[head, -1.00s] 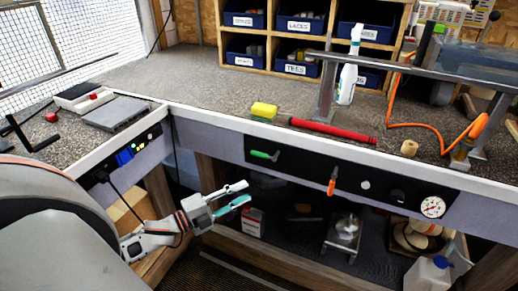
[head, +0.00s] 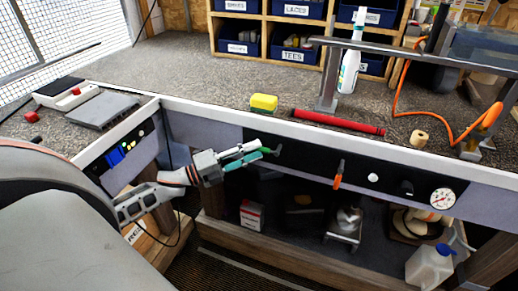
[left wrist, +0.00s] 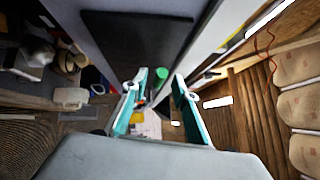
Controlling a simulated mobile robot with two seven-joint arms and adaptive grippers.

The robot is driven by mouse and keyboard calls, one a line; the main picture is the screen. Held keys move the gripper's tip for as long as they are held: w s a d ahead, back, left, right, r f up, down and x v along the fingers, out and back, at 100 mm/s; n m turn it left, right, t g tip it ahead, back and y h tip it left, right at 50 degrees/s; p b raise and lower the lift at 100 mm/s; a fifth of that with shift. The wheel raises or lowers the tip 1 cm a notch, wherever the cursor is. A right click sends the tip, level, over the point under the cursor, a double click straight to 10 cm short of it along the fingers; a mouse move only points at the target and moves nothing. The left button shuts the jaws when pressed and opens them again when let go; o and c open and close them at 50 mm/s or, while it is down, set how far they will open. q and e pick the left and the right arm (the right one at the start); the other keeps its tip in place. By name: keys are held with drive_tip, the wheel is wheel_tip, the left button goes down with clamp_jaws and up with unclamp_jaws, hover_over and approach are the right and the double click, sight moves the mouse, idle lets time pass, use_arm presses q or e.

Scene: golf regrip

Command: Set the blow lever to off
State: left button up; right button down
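Two levers sit on the black front panel (head: 310,160) of the bench: a green-handled lever (head: 277,150) at the left and an orange-handled lever (head: 339,174) further right. I cannot read which one is the blow lever. The orange handle hangs down. My left gripper (head: 262,153) is at the green lever and hides most of its handle in the head view. In the left wrist view the green handle (left wrist: 161,76) shows between and beyond the teal fingertips (left wrist: 160,82), which are apart. Contact cannot be told. My right gripper is not in view.
A yellow sponge (head: 264,102) and a red tube (head: 338,122) lie on the bench near its front edge. A pressure gauge (head: 442,198) and knobs are at the panel's right. A spray bottle (head: 350,65) stands behind. Below are a shelf and a white jug (head: 429,265).

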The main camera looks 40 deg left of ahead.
use_arm(q)
drive_tip(key=shift+x, duration=1.15)
clamp_jaws()
